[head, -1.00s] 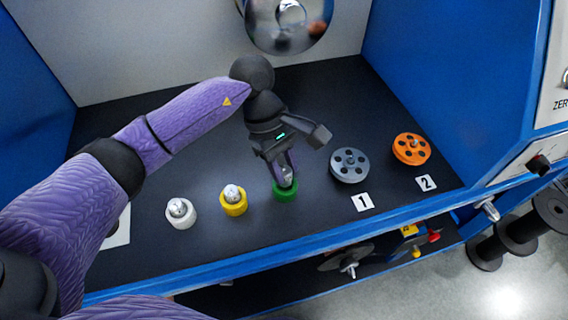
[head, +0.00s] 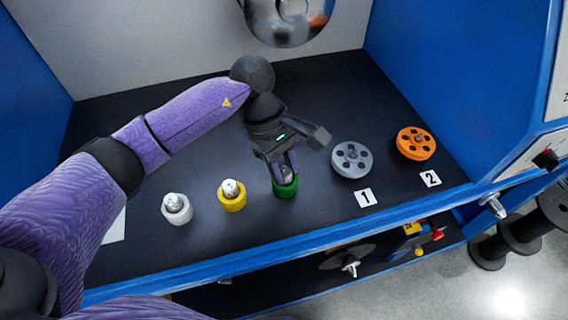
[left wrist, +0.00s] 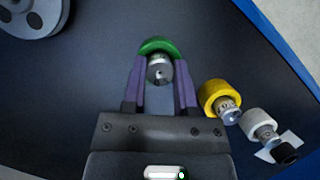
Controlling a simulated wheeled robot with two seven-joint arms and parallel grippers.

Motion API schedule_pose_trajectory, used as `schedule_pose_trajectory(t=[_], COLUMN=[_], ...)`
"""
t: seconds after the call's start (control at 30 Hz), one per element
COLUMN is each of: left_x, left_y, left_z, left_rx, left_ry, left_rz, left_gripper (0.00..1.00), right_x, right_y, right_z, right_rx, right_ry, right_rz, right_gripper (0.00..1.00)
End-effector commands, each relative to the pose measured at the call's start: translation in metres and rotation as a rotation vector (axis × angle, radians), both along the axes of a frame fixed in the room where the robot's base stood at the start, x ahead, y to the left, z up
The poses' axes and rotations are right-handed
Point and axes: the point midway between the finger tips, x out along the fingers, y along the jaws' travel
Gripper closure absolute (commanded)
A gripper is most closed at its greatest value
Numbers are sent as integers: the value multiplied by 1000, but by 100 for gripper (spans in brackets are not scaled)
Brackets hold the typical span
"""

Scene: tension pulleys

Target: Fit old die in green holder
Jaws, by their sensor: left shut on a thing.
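The green holder (head: 285,189) stands on the dark shelf, right of the yellow and white holders. My left gripper (head: 284,176) reaches down over it and is shut on the silver die. In the left wrist view the die (left wrist: 159,70) lies between the purple fingers (left wrist: 159,84), at the green holder (left wrist: 158,46). The fingers hide part of the die, and I cannot tell how deep it sits in the holder. My right gripper is not in view.
The yellow holder (head: 232,203) and white holder (head: 177,214) each carry a silver die. A grey pulley (head: 351,160) and an orange pulley (head: 415,144) lie to the right, by labels 1 and 2. The shelf behind is clear.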

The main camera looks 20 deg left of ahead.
Motion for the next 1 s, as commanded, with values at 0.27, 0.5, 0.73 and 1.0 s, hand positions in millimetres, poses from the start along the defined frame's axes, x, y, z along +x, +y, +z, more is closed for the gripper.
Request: schedule_pose_trajectory(t=[0.27,0.5,0.73,1.0], left_x=[0,0,0,10], left_y=[0,0,0,17], left_z=[-1,-1,-1,46], left_rx=[0,0,0,1], left_ry=[0,1,1,-5], left_rz=[0,0,0,2], left_gripper=[100,26,23,23], right_x=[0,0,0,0], right_y=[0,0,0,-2], right_z=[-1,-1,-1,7], right_rx=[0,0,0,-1], right_ry=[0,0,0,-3], right_rz=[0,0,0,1], right_gripper=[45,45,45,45])
